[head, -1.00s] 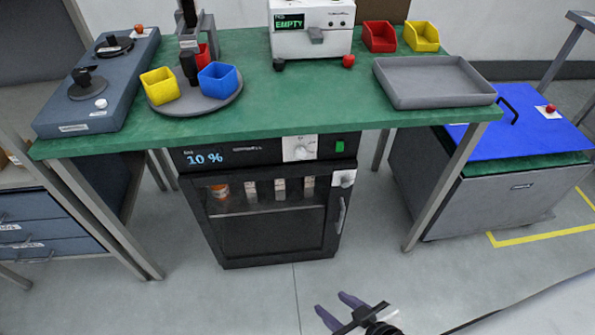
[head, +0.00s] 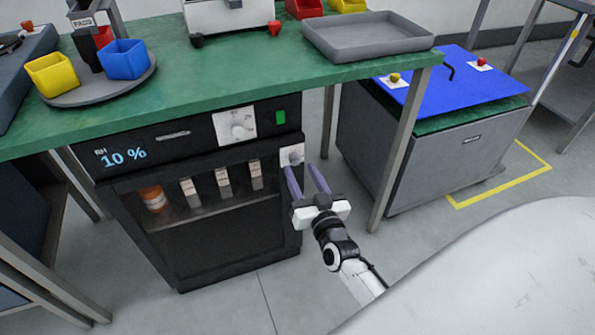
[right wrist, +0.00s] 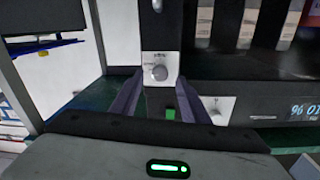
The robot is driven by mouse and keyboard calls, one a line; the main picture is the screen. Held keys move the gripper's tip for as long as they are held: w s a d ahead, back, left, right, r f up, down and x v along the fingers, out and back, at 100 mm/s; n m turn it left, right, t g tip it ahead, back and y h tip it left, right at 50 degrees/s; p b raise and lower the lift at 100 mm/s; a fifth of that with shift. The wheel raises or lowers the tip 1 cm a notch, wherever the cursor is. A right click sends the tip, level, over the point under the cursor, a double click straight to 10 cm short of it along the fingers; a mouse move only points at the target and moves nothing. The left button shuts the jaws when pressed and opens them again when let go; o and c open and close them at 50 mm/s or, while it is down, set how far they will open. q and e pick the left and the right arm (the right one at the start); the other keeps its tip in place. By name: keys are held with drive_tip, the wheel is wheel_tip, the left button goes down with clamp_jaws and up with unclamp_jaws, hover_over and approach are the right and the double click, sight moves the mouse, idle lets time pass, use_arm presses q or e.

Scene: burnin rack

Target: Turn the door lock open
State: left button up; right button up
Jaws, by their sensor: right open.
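The dry cabinet (head: 205,220) stands under the green bench, its dark glass door shut. The door lock is a small round knob on a white plate (head: 291,153) at the door's upper right corner. In the right wrist view, the lock knob (right wrist: 159,73) shows ahead between the fingers. My right gripper (head: 302,168) is open and empty in front of the lock, its purple fingers pointing at the plate. I cannot tell whether the fingertips touch anything. My left gripper is out of view.
A larger dial (head: 238,127) and a green switch (head: 280,117) sit on the panel above. The green bench top (head: 240,75) overhangs. A bench leg (head: 405,150) and a grey chest (head: 430,165) with a blue lid stand to the right.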

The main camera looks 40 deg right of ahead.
sight(296, 162)
drive_tip(key=b+x, duration=0.1)
drive_tip(key=x, duration=0.1)
drive_tip(key=shift+w+d+f, duration=0.1)
drive_tip(key=shift+w, duration=0.5)
drive_tip(key=shift+w+d, duration=0.1)
drive_tip(key=shift+w, duration=0.1)
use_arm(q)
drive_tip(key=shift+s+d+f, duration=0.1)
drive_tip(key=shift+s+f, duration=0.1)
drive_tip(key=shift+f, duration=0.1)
use_arm(e)
drive_tip(key=c, duration=1)
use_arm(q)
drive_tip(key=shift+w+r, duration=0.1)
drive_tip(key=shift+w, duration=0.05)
